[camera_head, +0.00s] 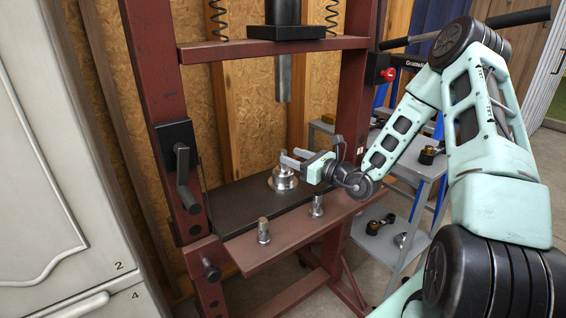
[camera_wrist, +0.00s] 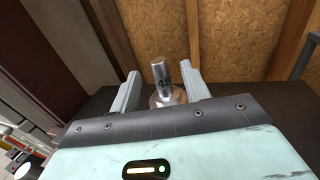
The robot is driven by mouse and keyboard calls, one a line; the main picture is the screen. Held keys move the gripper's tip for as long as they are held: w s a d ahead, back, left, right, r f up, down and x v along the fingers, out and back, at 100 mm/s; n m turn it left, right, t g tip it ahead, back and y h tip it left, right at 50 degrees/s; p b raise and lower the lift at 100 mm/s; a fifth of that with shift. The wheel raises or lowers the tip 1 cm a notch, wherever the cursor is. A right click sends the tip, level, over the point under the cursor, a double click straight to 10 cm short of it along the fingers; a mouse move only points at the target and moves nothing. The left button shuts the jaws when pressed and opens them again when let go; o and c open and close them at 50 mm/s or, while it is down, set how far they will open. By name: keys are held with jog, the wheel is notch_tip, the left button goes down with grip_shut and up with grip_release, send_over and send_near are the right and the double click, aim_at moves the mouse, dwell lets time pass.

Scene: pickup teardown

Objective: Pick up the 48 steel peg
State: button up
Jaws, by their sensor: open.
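The steel peg marked 48 (camera_wrist: 160,73) stands upright in a round metal base (camera_wrist: 168,98) in the wrist view. In the head view the metal base (camera_head: 284,183) sits on the dark press bed, and the peg's top is partly hidden by my fingers. My gripper (camera_head: 291,158) is open, reaching in from the right at the peg's upper part. In the wrist view my gripper (camera_wrist: 163,80) has one finger to each side of the peg, with a visible gap on both sides.
The red press frame (camera_head: 150,115) surrounds the bed (camera_head: 245,203), with a ram (camera_head: 284,80) hanging above. Two more pegs stand on the front ledge, one at left (camera_head: 263,231) and one at right (camera_head: 317,205). A grey shelf cart (camera_head: 415,170) with metal parts stands at right.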

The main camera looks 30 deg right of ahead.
aim_at(286, 154)
jog(key=shift+p+x, duration=0.55)
jog(key=shift+x, duration=2.6)
jog(key=shift+a, duration=0.1)
grip_shut()
